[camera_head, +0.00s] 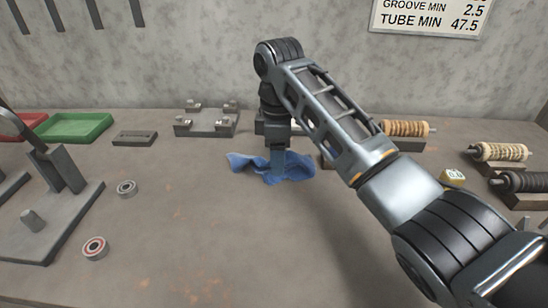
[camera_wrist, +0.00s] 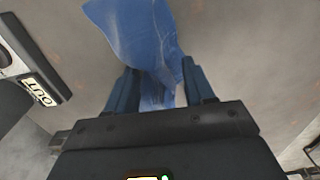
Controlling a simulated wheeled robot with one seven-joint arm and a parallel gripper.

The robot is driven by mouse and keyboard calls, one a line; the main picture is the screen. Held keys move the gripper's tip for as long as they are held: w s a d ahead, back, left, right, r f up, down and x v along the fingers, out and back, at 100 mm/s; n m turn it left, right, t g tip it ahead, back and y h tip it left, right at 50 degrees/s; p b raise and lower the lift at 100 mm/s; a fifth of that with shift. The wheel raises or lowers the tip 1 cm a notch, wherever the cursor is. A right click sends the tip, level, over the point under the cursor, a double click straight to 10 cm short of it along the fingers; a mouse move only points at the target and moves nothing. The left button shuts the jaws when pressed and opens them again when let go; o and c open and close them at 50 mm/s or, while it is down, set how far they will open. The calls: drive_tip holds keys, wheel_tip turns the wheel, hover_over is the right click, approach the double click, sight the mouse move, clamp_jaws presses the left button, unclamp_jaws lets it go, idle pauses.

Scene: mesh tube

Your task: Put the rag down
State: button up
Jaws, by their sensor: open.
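The blue rag (camera_head: 298,165) lies crumpled on the grey table (camera_head: 190,230) around the middle of the head view. My gripper (camera_head: 276,172) points down at the rag, with its fingers at the cloth. In the wrist view the rag (camera_wrist: 135,30) spreads out beyond the fingers, and part of it shows between them. The two fingers of my gripper (camera_wrist: 160,88) stand apart there. Whether the fingertips touch the cloth cannot be told.
Left are a green tray (camera_head: 75,127), a red tray (camera_head: 22,125), a grey fixture (camera_head: 50,220) and two rings (camera_head: 95,248) (camera_head: 126,188). A metal block with posts (camera_head: 207,122) stands behind. Wound rollers (camera_head: 500,151) stand right. The front middle is clear.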

drive_tip(key=s+r+p, duration=0.3)
drive_tip(key=r+p, duration=0.6)
drive_tip(key=p, duration=0.1)
drive_tip(key=shift+s+d, duration=0.4)
drive_tip(key=shift+d, duration=0.05)
drive_tip(key=shift+w+f, duration=0.1)
drive_tip(key=shift+w, duration=0.1)
drive_tip(key=shift+c, duration=1.4)
drive_tip(key=shift+w+f, duration=0.15)
drive_tip(key=shift+w, duration=0.2)
drive_tip(key=shift+c, duration=0.8)
drive_tip(key=w, duration=0.1)
drive_tip(key=w+f, duration=0.1)
drive_tip(key=w, duration=0.1)
drive_tip(key=shift+w+d+f, duration=0.3)
drive_tip(key=shift+f, duration=0.05)
clamp_jaws()
drive_tip(key=shift+f, duration=1.4)
drive_tip(key=shift+f, duration=0.1)
drive_tip(key=shift+f+b, duration=1.45)
drive_tip(key=shift+f, duration=1.05)
